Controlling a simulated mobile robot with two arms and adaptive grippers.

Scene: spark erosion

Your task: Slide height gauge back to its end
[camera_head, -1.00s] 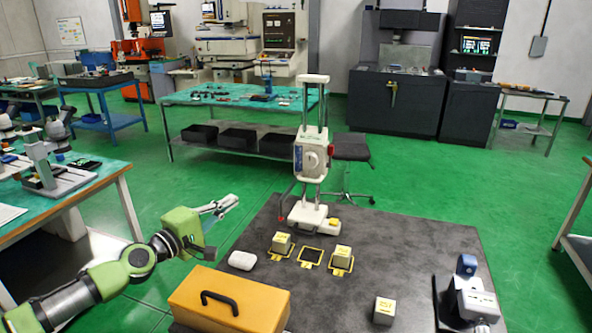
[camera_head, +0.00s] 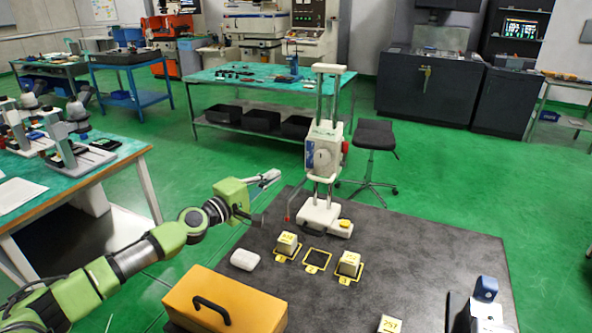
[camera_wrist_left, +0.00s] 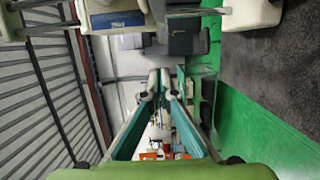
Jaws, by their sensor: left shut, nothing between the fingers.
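The height gauge (camera_head: 323,160) stands upright at the back of the dark granite table (camera_head: 420,250). It has a white base (camera_head: 322,218), two vertical columns and a white-and-blue measuring head partway up them. My left gripper (camera_head: 272,177) is to the left of the gauge, level with its lower columns and apart from it. Its fingers are shut and empty. In the left wrist view the shut fingers (camera_wrist_left: 162,80) point away from the camera, and part of the gauge (camera_wrist_left: 112,15) shows along the top edge.
Two marked blocks (camera_head: 287,244) (camera_head: 349,264) stand by yellow outlines in front of the gauge. A white rounded object (camera_head: 245,259), an orange case (camera_head: 224,303) and another block (camera_head: 389,325) are nearer. A stool (camera_head: 374,137) stands behind the table. The table's right side is mostly clear.

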